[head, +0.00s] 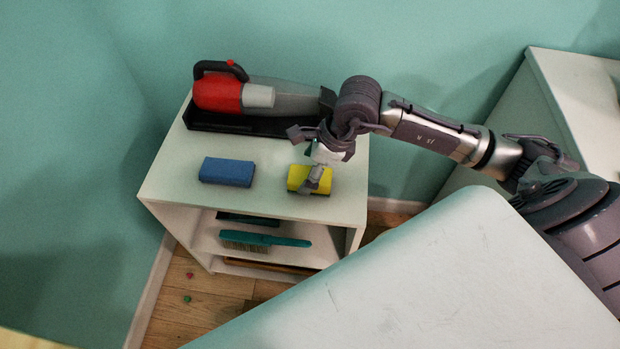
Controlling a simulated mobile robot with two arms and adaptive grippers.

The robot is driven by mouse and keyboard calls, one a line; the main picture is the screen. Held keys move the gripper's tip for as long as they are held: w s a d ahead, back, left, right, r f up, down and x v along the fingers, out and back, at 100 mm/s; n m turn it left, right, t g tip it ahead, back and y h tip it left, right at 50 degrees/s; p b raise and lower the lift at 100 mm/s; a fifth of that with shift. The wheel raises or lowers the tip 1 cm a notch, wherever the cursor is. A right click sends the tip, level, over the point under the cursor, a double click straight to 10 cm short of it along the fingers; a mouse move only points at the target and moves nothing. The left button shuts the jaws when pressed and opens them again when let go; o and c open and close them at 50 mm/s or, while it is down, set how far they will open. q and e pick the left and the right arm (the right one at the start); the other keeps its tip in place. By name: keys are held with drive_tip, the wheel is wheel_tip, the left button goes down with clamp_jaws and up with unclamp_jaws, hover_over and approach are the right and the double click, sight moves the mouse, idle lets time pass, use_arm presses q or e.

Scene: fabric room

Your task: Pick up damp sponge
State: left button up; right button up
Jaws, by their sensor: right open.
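A yellow sponge (326,186) lies on the white shelf unit's top near its front right. A blue sponge (227,172) lies flat to its left on the same top. I cannot tell by sight which of the two is damp. My right gripper (311,166) is open and comes in from the right, over the yellow sponge. One finger overlaps the yellow sponge and hides part of it; I cannot tell whether they touch. My left gripper is not in view.
A red and grey handheld vacuum (258,97) lies on a black base at the back of the white shelf unit (180,185). A teal brush (265,239) rests on a lower shelf. A large white surface (430,290) fills the lower right. The top between the sponges is clear.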

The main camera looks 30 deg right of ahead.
sight(305, 174)
drive_tip(key=x, duration=0.3)
drive_tip(key=shift+f, duration=0.15)
drive_tip(key=c, duration=1.2)
